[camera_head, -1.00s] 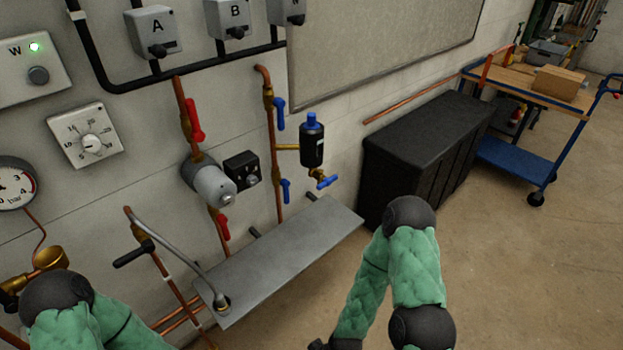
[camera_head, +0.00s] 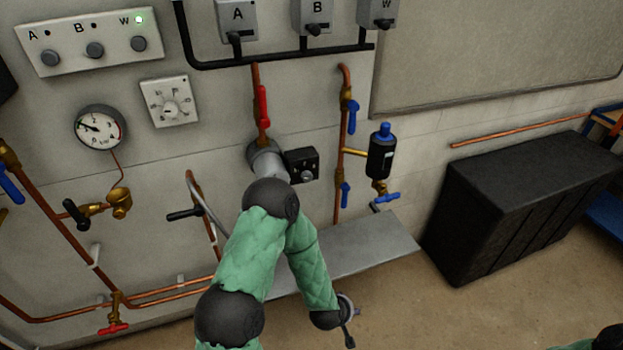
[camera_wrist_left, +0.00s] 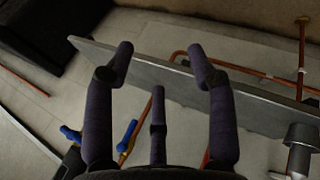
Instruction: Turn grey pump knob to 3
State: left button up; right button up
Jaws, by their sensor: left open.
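The grey pump (camera_head: 264,160) sits on the copper pipe below a red lever in the head view; my left elbow hides its lower part. A black box (camera_head: 301,160) joins its right side and carries a small round knob (camera_head: 307,175). The knob's setting is too small to read. My left gripper (camera_head: 348,322) is low, in front of the grey shelf and well below the knob. In the left wrist view my left gripper (camera_wrist_left: 160,72) is open and empty, its fingers apart before the shelf. My right gripper is out of view.
A grey shelf (camera_head: 385,246) juts from the wall under the pump. Blue levers (camera_head: 353,117) and a black bottle (camera_head: 381,158) are right of the knob. A black bin (camera_head: 520,200) stands at right. A dial plate (camera_head: 169,102) and gauge (camera_head: 100,128) are at left.

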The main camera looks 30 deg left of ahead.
pick_arm(q)
jog(key=w+a+r+n+t+y, duration=0.3)
jog(key=w+a+r+n, duration=0.1)
jog(key=w+r+n, duration=0.25)
jog(key=n+t+y, duration=0.2)
jog(key=n+y, duration=0.9)
jog(key=n, duration=1.4)
send_near(308, 178)
jog(key=b+x, duration=0.1)
jog(key=x, duration=0.8)
jog(key=shift+w+a, duration=0.3)
